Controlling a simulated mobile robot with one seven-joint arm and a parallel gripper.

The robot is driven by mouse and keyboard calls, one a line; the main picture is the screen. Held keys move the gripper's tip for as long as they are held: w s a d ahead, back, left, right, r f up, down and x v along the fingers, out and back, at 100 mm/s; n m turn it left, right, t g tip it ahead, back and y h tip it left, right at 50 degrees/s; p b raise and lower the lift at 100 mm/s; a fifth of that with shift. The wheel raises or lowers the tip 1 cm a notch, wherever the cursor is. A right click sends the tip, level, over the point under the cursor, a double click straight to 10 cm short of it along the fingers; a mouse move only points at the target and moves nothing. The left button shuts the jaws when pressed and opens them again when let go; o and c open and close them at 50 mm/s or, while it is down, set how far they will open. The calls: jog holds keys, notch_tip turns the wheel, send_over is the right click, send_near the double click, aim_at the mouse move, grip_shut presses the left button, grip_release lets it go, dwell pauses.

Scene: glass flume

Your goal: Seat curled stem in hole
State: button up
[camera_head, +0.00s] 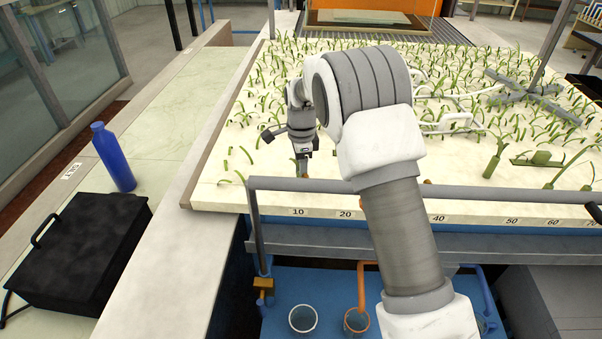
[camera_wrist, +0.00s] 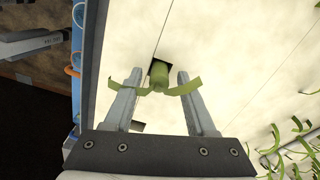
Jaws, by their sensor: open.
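My gripper (camera_wrist: 159,78) is open, with one finger on each side of a green curled stem (camera_wrist: 158,76). The stem has a thick round body and two curled leaves that spread left and right over the fingers. Its far end is at a dark hole (camera_wrist: 151,68) in the cream board (camera_wrist: 225,50); how deep it sits in the hole cannot be told. In the head view my gripper (camera_head: 302,170) points down near the board's front left corner, above the 10 mark. The stem is hard to make out there.
Many green stems stand across the board, with thicker ones (camera_head: 494,160) at the right. A grey rail (camera_head: 480,192) runs along the front edge. A grey cross-shaped frame (camera_head: 530,93) lies at the back right. A blue bottle (camera_head: 113,157) and a black case (camera_head: 75,255) stand on the left ledge.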

jog(key=shift+r, duration=0.1)
notch_tip(320, 180, up, 11)
jog(key=s+d+r+n+t, duration=0.1)
jog(key=s+d+r+n, duration=0.2)
jog(key=s+d+r, duration=0.45)
jog(key=s+d+r+n+t, duration=0.2)
jog(key=s+d+r+n, duration=0.2)
jog(key=s+r, duration=0.3)
jog(key=s+d+f+n+t, duration=0.1)
jog(key=s+n, duration=0.3)
jog(key=s, duration=0.5)
jog(key=s+d+f+n+t, duration=0.1)
jog(key=s+d+f+n, duration=0.2)
jog(key=s, duration=0.7)
jog(key=shift+d+f+n+t, duration=0.2)
jog(key=shift+d+n+t, duration=0.1)
jog(key=shift+d+n, duration=0.35)
